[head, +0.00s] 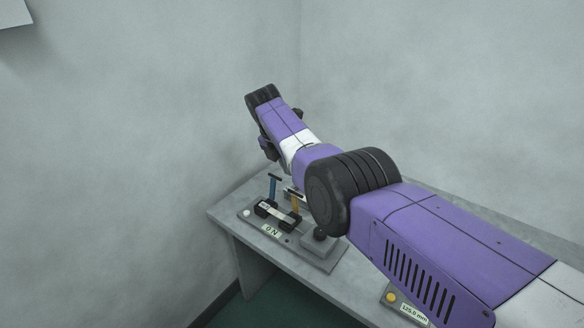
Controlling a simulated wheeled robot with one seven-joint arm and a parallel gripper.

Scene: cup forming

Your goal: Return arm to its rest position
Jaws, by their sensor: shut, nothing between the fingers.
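My purple and white arm (440,230) reaches from the lower right across the table to the upper left. It bends at a black joint (263,94) above the table's far left part. The end of my arm, with my gripper (268,149), hangs beside and partly behind the forearm, above the bench device. It looks shut and empty, though its fingertips are hard to make out. Nothing hangs from it.
A grey table (228,213) stands by the walls. On it, a device with a "0 N" label (271,231) has a blue post (272,189), an orange post (295,203) and a black knob (320,234). A "125.0 mm" display (414,314) is at lower right.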

